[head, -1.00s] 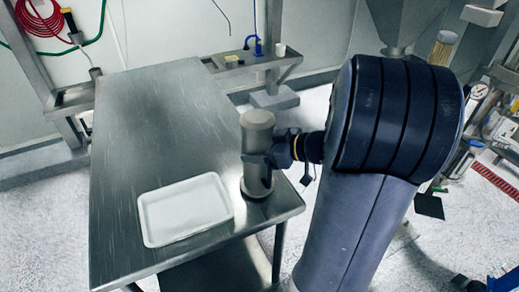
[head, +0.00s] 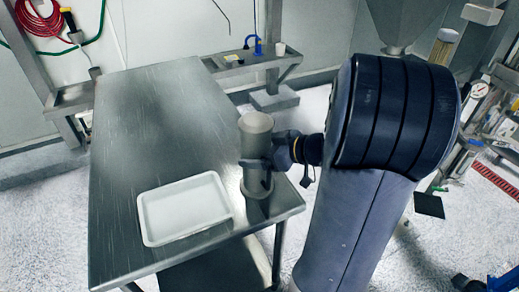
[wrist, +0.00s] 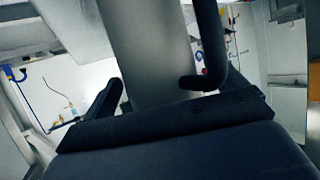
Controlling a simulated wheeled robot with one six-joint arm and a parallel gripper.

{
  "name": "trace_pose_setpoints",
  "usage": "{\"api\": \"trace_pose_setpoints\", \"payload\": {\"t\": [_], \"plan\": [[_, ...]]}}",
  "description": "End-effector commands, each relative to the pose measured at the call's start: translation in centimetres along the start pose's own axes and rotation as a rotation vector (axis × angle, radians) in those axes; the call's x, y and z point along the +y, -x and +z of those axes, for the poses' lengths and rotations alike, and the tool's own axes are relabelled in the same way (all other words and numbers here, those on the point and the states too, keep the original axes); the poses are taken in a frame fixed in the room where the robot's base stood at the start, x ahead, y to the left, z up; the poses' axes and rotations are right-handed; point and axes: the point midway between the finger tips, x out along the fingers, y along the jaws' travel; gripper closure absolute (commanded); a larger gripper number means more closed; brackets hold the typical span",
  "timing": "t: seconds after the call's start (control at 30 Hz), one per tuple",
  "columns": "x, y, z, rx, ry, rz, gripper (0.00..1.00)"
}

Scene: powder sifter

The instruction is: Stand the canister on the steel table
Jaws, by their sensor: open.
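The canister (head: 257,143) is a grey cylinder standing upright on the steel table (head: 150,130), near its right front corner. It also fills the middle of the wrist view (wrist: 147,45). My gripper (head: 262,162) reaches in from the right at about the canister's mid-height. Its jaws are open, with one finger on each side of the canister. In the wrist view a gap shows between the canister and the right finger; the left finger is close to the canister, and I cannot tell whether they touch. The canister's far side is hidden.
A white tray (head: 184,209) lies on the table just left of the canister. The back and middle of the tabletop are clear. The table's right edge is close beside the canister. A small shelf (head: 250,60) with a blue item stands behind the table.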

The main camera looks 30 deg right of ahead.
Motion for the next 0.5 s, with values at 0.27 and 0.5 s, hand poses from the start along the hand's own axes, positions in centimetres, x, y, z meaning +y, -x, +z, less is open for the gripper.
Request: {"api": "trace_pose_setpoints", "payload": {"t": [0.27,0.5], "plan": [[0.0,0.4,-0.4,0.000,-0.001,0.001,0.08],[0.2,4.7,-0.1,0.002,0.001,0.008,0.08]]}}
